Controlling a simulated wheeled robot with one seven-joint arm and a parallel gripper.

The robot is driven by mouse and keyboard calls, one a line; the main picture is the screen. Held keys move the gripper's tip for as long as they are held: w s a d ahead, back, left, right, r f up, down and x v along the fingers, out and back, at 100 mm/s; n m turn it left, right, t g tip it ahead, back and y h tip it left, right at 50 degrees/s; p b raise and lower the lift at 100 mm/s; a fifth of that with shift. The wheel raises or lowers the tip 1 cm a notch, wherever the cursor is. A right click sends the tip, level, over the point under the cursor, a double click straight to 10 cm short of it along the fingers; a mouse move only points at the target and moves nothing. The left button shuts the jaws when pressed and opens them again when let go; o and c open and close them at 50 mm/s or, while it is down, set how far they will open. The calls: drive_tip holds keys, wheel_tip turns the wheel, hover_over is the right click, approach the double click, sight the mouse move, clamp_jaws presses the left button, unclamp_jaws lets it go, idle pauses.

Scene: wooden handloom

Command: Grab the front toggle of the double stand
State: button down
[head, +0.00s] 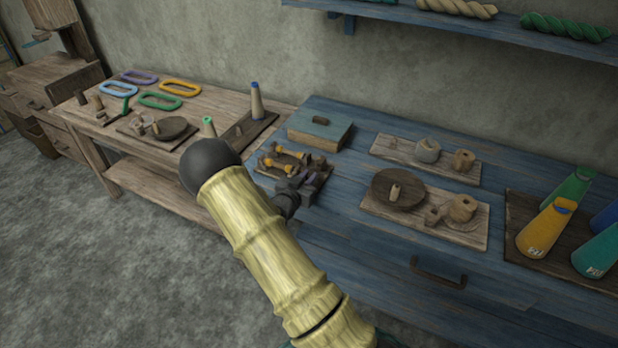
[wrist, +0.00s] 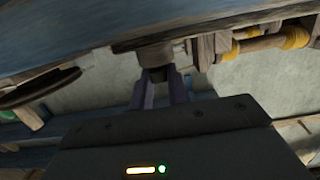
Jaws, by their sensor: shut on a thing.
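The double stand (head: 317,178) is a dark wooden base on the blue bench, with small yellow-ended toggles (head: 276,164) lying across it. In the wrist view, a yellow-ended toggle (wrist: 262,44) shows at the upper right. My gripper (head: 303,188) is at the stand's near right side, partly hidden behind my arm. In the wrist view, its two fingers (wrist: 160,82) are shut on a dark grey-brown piece (wrist: 155,53) beside the toggles. I cannot tell whether this piece is the front toggle or part of the stand.
A blue-lidded box (head: 320,128) stands behind the stand. To the right is a board (head: 462,235) with a dark disc (head: 399,181) and wooden spools.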

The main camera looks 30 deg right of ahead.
wheel_tip(320, 180, up, 10)
idle(0.4)
drive_tip(key=shift+f, duration=0.1)
